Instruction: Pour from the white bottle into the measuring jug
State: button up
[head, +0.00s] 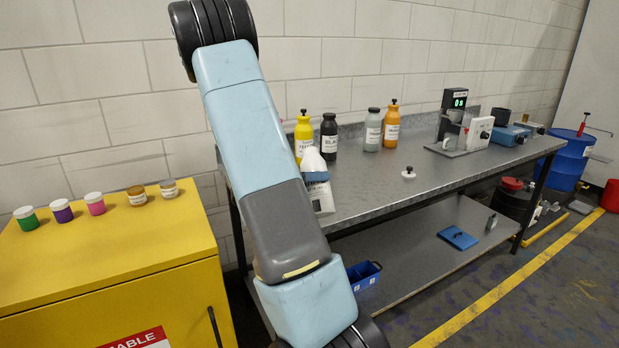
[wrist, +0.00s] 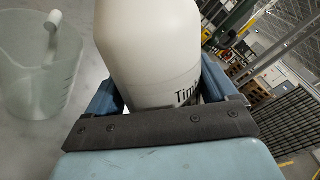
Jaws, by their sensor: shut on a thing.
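The white bottle (wrist: 150,45) fills the middle of the wrist view, with part of a dark printed label low on its side. My gripper (wrist: 160,88) is shut on it, a blue finger on each side. In the head view the white bottle (head: 313,158) shows just right of my arm, close to upright, with a blue finger across it. The clear measuring jug (wrist: 35,85) stands left of the bottle in the wrist view, apart from it, with a pale handle-like piece at its top. My arm seems to hide the jug in the head view.
A white cap-like piece (head: 408,173) lies on the grey bench (head: 375,192). Yellow (head: 303,135), black (head: 329,137), grey (head: 373,130) and orange (head: 391,126) bottles stand at the back by the wall. Small jars top the yellow cabinet (head: 100,255).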

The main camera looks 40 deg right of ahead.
jog(key=shift+s+a+f+n+p, duration=0.1)
jog(key=shift+s+f+n+p, duration=0.1)
jog(key=shift+f+n, duration=0.2)
jog(key=shift+s+a+f+n+p, duration=0.1)
jog(key=shift+s+f+n+p, duration=0.1)
jog(key=shift+f+n, duration=0.2)
dwell(0.6)
jog(key=shift+s+a+r+n+p, duration=0.15)
jog(key=shift+r+n+p, duration=0.25)
jog(key=shift+r+n, duration=0.4)
dwell(0.6)
jog(key=shift+s+n+p, duration=0.1)
jog(key=shift+n+p, duration=0.4)
jog(key=shift+n, duration=0.3)
dwell(0.8)
jog(key=shift+w+d+r+n+p, duration=0.25)
jog(key=shift+w+r+n+p, duration=0.15)
jog(key=shift+r+n+p, duration=0.5)
dwell(2.6)
